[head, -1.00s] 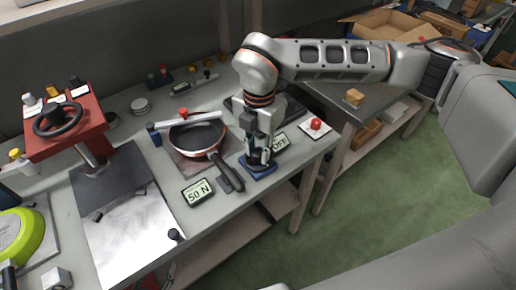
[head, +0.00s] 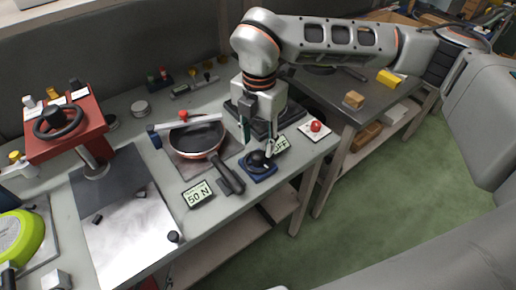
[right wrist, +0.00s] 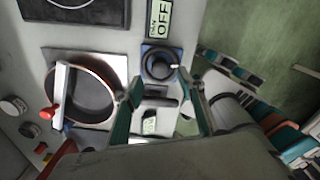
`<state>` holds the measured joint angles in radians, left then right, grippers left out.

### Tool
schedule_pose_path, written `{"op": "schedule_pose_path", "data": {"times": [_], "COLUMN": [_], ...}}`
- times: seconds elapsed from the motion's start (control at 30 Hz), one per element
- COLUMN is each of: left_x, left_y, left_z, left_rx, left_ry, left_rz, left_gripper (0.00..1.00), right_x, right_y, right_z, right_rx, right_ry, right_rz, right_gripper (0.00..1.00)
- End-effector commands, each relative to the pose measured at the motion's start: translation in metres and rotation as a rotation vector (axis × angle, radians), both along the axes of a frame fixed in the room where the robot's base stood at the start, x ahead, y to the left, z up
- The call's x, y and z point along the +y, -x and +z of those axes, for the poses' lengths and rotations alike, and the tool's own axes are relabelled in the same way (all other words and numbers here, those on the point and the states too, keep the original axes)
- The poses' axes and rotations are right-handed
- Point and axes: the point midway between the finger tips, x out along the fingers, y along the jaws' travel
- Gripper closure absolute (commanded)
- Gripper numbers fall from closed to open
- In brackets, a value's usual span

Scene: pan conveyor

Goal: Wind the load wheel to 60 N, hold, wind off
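The load wheel (head: 259,161) is a black knob on a blue base at the bench's front edge; it also shows in the right wrist view (right wrist: 159,65). The load display (head: 198,194) beside it reads 50 N. A second display (head: 280,144) behind the wheel reads OFF. My right gripper (head: 257,146) is open above the wheel, its teal-padded fingers apart and holding nothing. In the right wrist view its fingertips (right wrist: 157,80) stand either side of the wheel's near edge. My left gripper is not in view.
A frying pan (head: 195,137) lies left of the wheel, its dark handle (head: 228,173) close to the blue base. A red button (head: 316,126) is to the right. A red stand with a black handwheel (head: 58,122) is at left. Green floor (head: 375,190) is open at right.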

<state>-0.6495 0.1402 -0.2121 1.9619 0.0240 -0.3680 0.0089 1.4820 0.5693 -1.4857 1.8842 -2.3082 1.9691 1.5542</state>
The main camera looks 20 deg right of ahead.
Motion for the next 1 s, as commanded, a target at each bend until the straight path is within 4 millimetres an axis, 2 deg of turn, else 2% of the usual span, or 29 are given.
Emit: {"op": "schedule_pose_path", "data": {"times": [0.03,0.2,0.4,0.57,1.0], "left_x": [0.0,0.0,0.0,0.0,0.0], "left_y": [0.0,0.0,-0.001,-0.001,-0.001], "left_z": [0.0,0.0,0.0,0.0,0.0], "left_rx": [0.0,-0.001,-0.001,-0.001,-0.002], "left_ry": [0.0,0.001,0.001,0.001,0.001], "left_rz": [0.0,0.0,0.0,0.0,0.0], "left_gripper": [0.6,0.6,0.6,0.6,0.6], "right_x": [0.0,0.0,-0.001,-0.001,-0.001], "right_y": [-0.001,0.0,0.0,0.001,0.001], "right_z": [0.012,0.045,0.069,0.075,0.075], "right_rx": [-0.006,-0.004,-0.003,-0.001,0.0], "right_ry": [-0.001,0.0,0.0,-0.001,0.0], "right_rz": [0.0,0.0,-0.001,0.0,0.0], "right_gripper": [0.6,0.6,0.6,0.6,0.6]}}
